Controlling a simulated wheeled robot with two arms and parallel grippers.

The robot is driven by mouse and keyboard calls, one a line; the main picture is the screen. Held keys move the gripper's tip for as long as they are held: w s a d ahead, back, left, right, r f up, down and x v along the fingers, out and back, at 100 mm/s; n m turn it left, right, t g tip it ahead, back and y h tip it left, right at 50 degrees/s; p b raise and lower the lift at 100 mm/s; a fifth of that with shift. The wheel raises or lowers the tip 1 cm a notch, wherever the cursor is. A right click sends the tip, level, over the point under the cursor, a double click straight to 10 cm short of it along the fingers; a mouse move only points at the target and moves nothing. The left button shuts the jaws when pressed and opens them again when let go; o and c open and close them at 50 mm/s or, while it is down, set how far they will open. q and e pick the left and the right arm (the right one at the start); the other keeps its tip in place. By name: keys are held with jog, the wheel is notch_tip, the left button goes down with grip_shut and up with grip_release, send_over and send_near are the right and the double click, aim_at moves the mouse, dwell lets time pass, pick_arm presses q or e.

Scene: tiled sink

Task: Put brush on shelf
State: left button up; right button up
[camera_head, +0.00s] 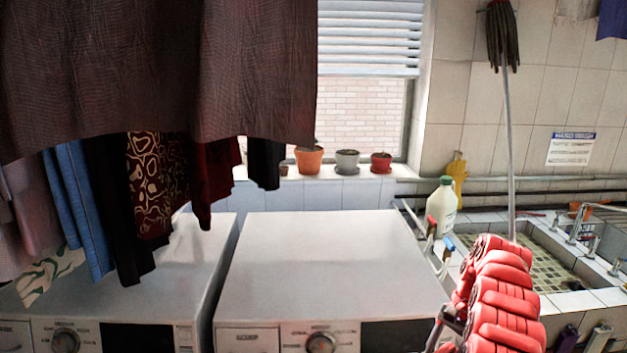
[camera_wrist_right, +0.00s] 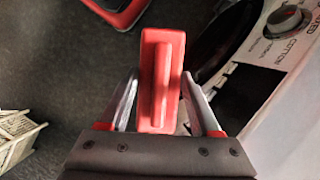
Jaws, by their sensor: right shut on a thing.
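A red, long, block-like thing, seemingly the brush (camera_wrist_right: 160,75), stands between the fingers of my right gripper (camera_wrist_right: 160,105) in the right wrist view. The gripper is shut on it, one finger at each side. The brush is above a dark floor, beside the front of a washing machine; its lower end is hidden by the gripper body. In the head view my red right arm shows at the lower right, but the brush cannot be made out there. No thing is clearly a shelf; a tiled window ledge (camera_head: 405,174) bears several pots. My left gripper is out of view.
Two white washing machines (camera_head: 325,255) have clear tops. Clothes (camera_head: 150,190) hang at the left. A tiled sink (camera_head: 545,275), a mop (camera_head: 507,120) and a white bottle (camera_head: 442,208) are at the right. A pale crate-like thing (camera_wrist_right: 15,135) lies on the floor.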

jog(key=a+f+n+g+h, duration=0.1)
jog(key=a+f+n+h, duration=0.2)
jog(key=a+f+n, duration=0.3)
jog(key=a+n, duration=0.5)
jog(key=shift+s+a+f+g+h, duration=0.15)
jog(key=shift+s+g+h, duration=0.25)
jog(key=shift+s+f+b, duration=0.15)
jog(key=shift+s+b, duration=1.05)
jog(key=shift+s, duration=1.15)
